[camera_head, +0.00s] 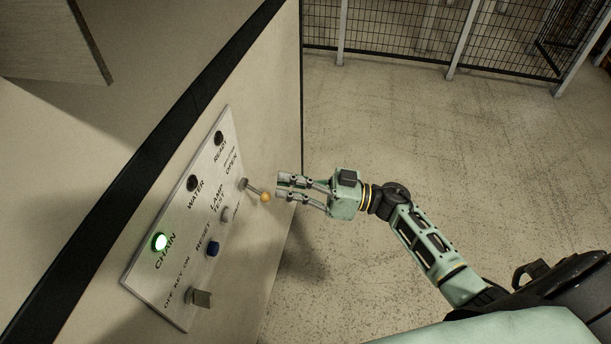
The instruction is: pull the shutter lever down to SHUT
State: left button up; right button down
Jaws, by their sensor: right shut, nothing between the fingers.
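The shutter lever (256,190) is a short metal stem with an orange-yellow ball at its end. It sticks out from the right part of the tilted-looking grey control panel (183,283), below the word OPEN. The label under it is too small to read, and I cannot tell the lever's exact setting. My right gripper (279,187) is just to the right of the ball, with its fingers pointing left at it. It is shut and empty, and it looks apart from the lever, though the gap is hard to judge. My left gripper is out of view.
The panel also has a lit green CHAIN lamp (160,242), dark WATER (192,183) and READY (219,138) lamps, a pale LAMP TEST button (225,214), a blue RESET button (213,249) and a key switch (201,298). Open floor (400,130) lies right, with a mesh fence (400,30) beyond.

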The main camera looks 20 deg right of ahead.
jog(key=shift+w+a+f, duration=0.1)
jog(key=shift+a+f, duration=0.15)
jog(key=shift+w+a+f+y+b, duration=0.15)
jog(key=shift+f+b, duration=0.15)
jog(key=shift+b, duration=0.3)
jog(key=shift+s+a+f+y+b, duration=0.15)
jog(key=shift+f+b, duration=0.1)
jog(key=shift+b, duration=0.35)
jog(key=shift+w, duration=0.1)
